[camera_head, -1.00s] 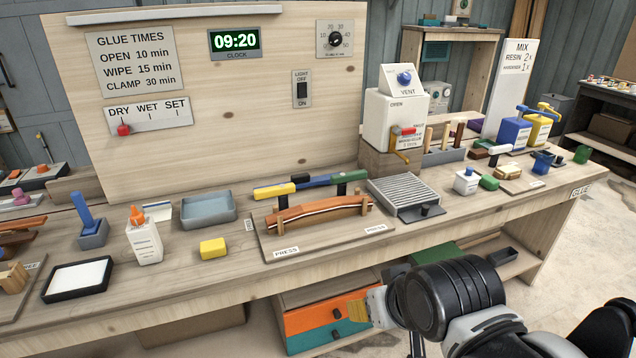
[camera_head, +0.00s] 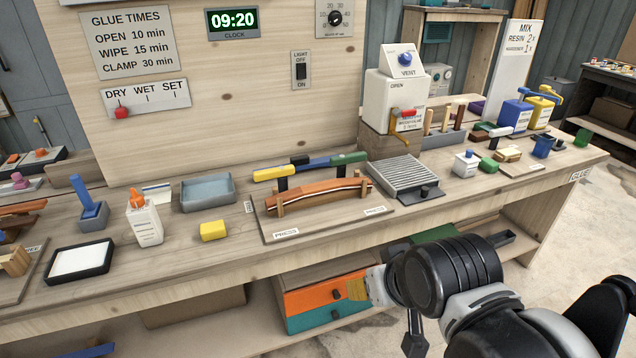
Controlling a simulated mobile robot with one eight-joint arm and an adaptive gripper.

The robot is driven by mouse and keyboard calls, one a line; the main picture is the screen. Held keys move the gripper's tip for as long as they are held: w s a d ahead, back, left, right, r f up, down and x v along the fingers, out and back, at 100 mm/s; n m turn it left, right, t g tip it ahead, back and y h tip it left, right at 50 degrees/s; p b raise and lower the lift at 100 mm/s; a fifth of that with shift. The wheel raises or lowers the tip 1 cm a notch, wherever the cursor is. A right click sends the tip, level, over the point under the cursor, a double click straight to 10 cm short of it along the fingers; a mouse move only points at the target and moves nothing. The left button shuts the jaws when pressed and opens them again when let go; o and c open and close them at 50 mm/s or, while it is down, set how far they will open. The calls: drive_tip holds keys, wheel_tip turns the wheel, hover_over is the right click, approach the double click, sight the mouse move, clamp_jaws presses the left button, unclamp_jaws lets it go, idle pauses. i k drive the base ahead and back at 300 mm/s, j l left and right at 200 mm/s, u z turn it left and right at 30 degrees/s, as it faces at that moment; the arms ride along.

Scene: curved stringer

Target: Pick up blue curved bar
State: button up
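A blue bar (camera_head: 320,163) runs between a yellow block (camera_head: 273,173) and a green block (camera_head: 348,158), above the press on the bench. Any curve in it is hard to make out. A second blue piece (camera_head: 88,351) shows at the bottom left, low under the bench and cut off by the picture edge; its shape is unclear. My gripper (camera_head: 366,288) is in front of the bench, below its top and near the orange drawer, apart from both blue pieces. Its fingers are too small and turned to show whether they are open.
The press (camera_head: 375,220) holds a brown curved laminated strip (camera_head: 318,196). A ribbed grey plate (camera_head: 402,178), a yellow block (camera_head: 213,231), a grey tray (camera_head: 208,192) and a glue bottle (camera_head: 143,220) stand nearby. Orange and teal drawers (camera_head: 312,298) sit below the bench.

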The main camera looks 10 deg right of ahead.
sight(301, 162)
drive_tip(key=i+l+z, duration=0.15)
drive_tip(key=i, duration=1.4)
